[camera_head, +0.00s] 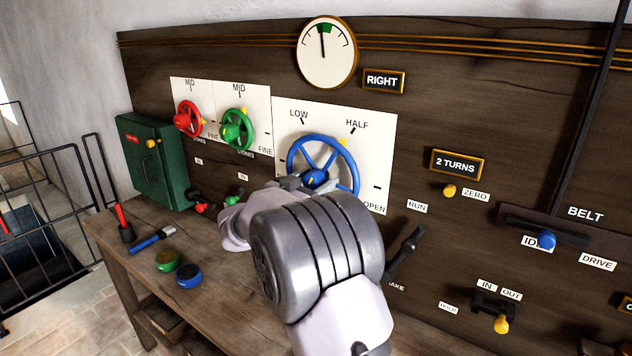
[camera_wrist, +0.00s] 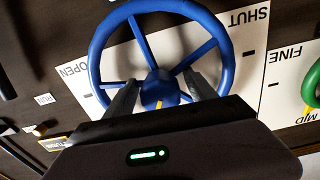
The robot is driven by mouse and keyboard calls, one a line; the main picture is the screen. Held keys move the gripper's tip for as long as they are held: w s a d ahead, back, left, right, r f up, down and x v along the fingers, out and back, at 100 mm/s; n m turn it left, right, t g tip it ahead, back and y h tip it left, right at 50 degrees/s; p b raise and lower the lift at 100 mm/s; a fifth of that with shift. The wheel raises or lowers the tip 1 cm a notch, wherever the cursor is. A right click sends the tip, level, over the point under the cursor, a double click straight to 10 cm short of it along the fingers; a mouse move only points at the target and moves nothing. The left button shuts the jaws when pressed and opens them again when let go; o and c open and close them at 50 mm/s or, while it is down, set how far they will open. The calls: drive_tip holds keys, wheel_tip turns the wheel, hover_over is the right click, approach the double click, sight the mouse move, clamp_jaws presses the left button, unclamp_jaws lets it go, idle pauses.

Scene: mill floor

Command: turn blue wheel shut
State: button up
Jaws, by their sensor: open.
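The blue wheel (camera_head: 348,160) is a spoked handwheel on a white plate (camera_head: 378,128) marked LOW, HALF and OPEN in the head view. A yellow mark shows at its rim by HALF. In the wrist view the wheel (camera_wrist: 227,62) appears upside down, with SHUT at the right and OPEN at the left. My gripper (camera_wrist: 160,93) is open, its two dark fingers apart on either side of the hub, over the lower wheel. Whether they touch the spokes I cannot tell. In the head view my gripper (camera_head: 300,183) is at the wheel's lower left, partly hidden by my arm.
A red wheel (camera_head: 188,118) and a green wheel (camera_head: 237,130) are to the left. A dial (camera_head: 326,52) is above. A black lever (camera_head: 404,255) is to the right. The bench (camera_head: 115,240) below holds a blue-handled tool (camera_head: 150,240) and green and blue pucks.

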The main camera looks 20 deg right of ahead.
drive_tip(key=c, duration=1.4)
